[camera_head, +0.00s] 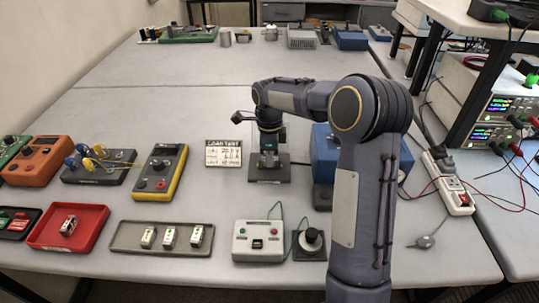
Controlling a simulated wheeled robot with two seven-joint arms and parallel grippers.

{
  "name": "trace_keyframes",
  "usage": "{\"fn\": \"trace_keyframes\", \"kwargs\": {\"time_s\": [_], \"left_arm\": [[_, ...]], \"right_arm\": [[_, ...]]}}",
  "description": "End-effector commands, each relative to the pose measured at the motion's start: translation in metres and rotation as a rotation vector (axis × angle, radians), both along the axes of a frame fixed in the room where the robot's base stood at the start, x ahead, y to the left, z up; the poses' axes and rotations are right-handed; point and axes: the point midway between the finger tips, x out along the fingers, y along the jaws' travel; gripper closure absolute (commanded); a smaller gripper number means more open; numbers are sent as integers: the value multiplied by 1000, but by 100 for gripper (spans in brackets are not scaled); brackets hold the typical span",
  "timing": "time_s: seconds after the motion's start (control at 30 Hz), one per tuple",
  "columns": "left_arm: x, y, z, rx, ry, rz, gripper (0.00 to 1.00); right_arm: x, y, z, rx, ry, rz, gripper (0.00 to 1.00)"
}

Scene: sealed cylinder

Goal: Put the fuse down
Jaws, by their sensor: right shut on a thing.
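My right gripper (268,156) points down over a dark square base (282,179) in the middle of the table. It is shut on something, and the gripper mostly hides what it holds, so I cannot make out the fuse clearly. I cannot tell whether the held thing touches the base. Three pale fuse-like pieces stand in the grey tray (122,240) at the front. One similar piece (68,225) is in the red tray (97,218) at the front left. My left gripper is not in view.
A "LOAD TEST" card (224,153) stands left of the base, and a blue box (326,150) stands right of it, partly behind my arm. A yellow-edged meter (160,172), a white button box (258,242) and a black knob (311,238) stand nearby. The table behind is mostly clear.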

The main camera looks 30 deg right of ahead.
Motion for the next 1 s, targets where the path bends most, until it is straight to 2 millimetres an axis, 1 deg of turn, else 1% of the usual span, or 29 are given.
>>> {"fn": "trace_keyframes", "kwargs": {"time_s": [0.07, 0.1, 0.23, 0.47, 0.57, 0.6, 0.67, 0.9, 1.0], "left_arm": [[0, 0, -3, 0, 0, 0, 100], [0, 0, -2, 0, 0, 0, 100], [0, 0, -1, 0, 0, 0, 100], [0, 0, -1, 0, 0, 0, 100], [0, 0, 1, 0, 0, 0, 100], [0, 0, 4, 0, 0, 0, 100], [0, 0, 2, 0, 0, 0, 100], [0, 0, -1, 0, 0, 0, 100], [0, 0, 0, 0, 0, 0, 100]], "right_arm": [[0, 0, -4, 0, 0, 0, 100], [0, 0, -3, 0, 0, 0, 78], [0, 0, -3, 0, 0, 0, 61], [0, 0, -2, 0, 0, 0, 60], [0, 0, 2, 0, 0, 0, 60], [0, 0, 6, 0, -1, 0, 60], [1, 0, 11, -1, -4, 0, 60], [1, 0, 53, -1, -4, 0, 60], [1, 0, 67, -1, -3, 1, 60]]}}
